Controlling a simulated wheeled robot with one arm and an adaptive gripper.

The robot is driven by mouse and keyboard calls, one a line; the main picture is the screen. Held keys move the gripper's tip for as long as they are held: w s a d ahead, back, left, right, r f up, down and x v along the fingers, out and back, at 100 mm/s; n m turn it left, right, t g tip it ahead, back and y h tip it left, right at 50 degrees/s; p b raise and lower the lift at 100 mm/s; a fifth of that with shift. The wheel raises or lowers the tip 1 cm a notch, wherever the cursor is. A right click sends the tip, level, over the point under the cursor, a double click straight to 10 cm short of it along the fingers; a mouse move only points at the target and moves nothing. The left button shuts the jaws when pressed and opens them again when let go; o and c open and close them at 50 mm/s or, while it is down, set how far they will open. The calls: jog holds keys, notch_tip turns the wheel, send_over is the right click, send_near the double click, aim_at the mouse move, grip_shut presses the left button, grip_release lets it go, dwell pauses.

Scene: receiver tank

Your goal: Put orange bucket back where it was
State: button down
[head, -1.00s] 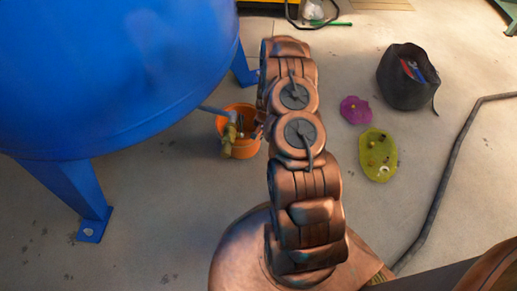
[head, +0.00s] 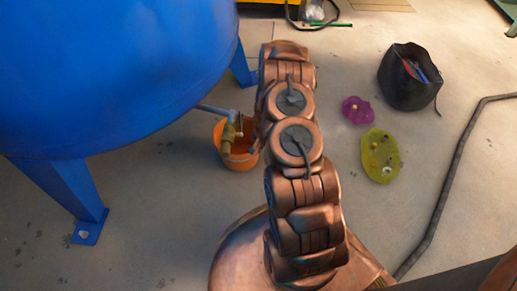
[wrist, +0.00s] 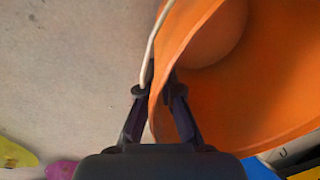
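The orange bucket (head: 240,162) is on the left of my arm in the head view, below the pipe and brass valve (head: 229,132) of the blue tank. The valve overlaps the bucket's opening in that view. In the wrist view the bucket (wrist: 270,85) fills the right side, with its thin pale handle (wrist: 155,40) along the rim. My gripper (wrist: 157,90) has one finger outside the bucket's wall and one inside, closed on the wall near the rim. The head view mostly hides my gripper behind my arm. I cannot tell whether the bucket touches the floor.
The blue tank (head: 110,70) and its legs (head: 75,190) stand at left. A black bag (head: 408,80), a purple patch (head: 357,110) and a yellow-green patch (head: 380,156) with small items lie at right. A dark hose (head: 447,185) crosses the floor at far right.

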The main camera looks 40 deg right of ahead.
jog(key=c, duration=1.3)
grip_release()
jog(key=shift+f, duration=0.1)
jog(key=r+p, duration=0.1)
jog(key=r, duration=0.3)
jog(key=s+r+p, duration=0.1)
jog(key=r, duration=0.3)
jog(key=d+r+p, duration=0.1)
jog(key=r, duration=0.3)
jog(key=shift+s+r+p, duration=0.1)
jog(key=shift+s+p, duration=0.15)
jog(key=shift+p, duration=0.1)
jog(key=shift+s, duration=0.1)
